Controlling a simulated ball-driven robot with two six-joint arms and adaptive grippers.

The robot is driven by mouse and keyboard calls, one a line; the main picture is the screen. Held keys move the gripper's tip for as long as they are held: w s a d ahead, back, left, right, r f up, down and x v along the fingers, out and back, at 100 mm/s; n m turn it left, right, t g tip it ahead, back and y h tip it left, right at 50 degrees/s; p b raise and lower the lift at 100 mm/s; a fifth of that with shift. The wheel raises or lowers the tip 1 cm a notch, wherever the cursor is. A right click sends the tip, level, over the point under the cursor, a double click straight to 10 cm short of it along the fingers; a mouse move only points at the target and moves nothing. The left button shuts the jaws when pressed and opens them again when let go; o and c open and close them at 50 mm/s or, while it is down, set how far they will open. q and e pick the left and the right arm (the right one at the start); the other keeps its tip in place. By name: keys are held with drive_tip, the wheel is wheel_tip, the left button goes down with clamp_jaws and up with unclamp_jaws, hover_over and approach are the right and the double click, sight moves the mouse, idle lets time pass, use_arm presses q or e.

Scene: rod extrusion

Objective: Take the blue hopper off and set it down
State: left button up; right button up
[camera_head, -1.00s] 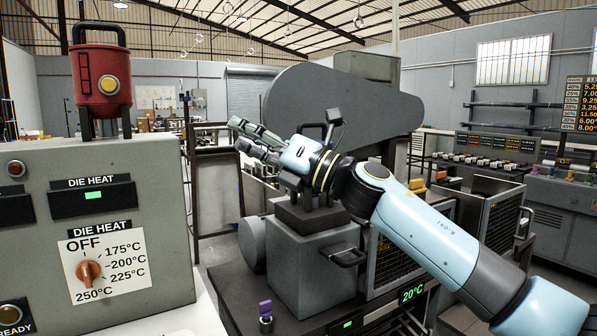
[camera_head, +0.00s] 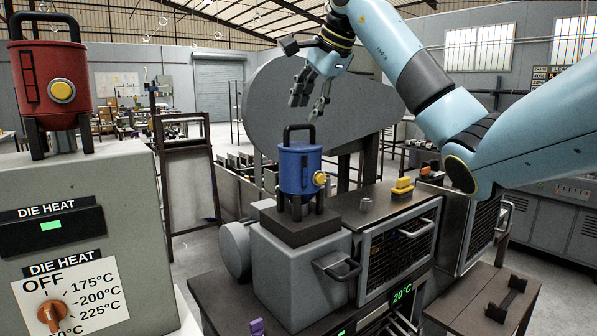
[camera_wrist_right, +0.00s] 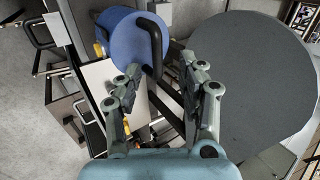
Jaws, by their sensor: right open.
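The blue hopper (camera_head: 301,169) stands upright on short dark legs on the dark plate (camera_head: 300,226) on top of the grey extruder block (camera_head: 297,277). It has a black loop handle on its lid and a yellow round knob on its side. My right gripper (camera_head: 308,107) is above the hopper, pointing down, with its fingers apart and empty. In the right wrist view the hopper (camera_wrist_right: 128,43) lies at the upper left, beyond the open fingers (camera_wrist_right: 155,85), and its black handle is near the left finger. My left gripper is not in view.
A red hopper (camera_head: 51,80) stands on the control cabinet (camera_head: 85,215) at left. The big grey rounded guard (camera_head: 262,105) rises just behind the blue hopper.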

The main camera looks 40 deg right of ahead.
sight(300, 127)
drive_tip(key=p+x, duration=0.1)
drive_tip(key=x, duration=0.4)
drive_tip(key=shift+s+d+f+p, duration=0.15)
drive_tip(key=shift+s+p, duration=0.05)
drive_tip(key=shift+p, duration=0.15)
drive_tip(key=shift+w+f, duration=0.3)
drive_tip(key=shift+f, duration=0.1)
drive_tip(key=shift+s, duration=0.1)
drive_tip(key=shift+c, duration=0.4)
clamp_jaws()
drive_tip(key=shift+r, duration=0.15)
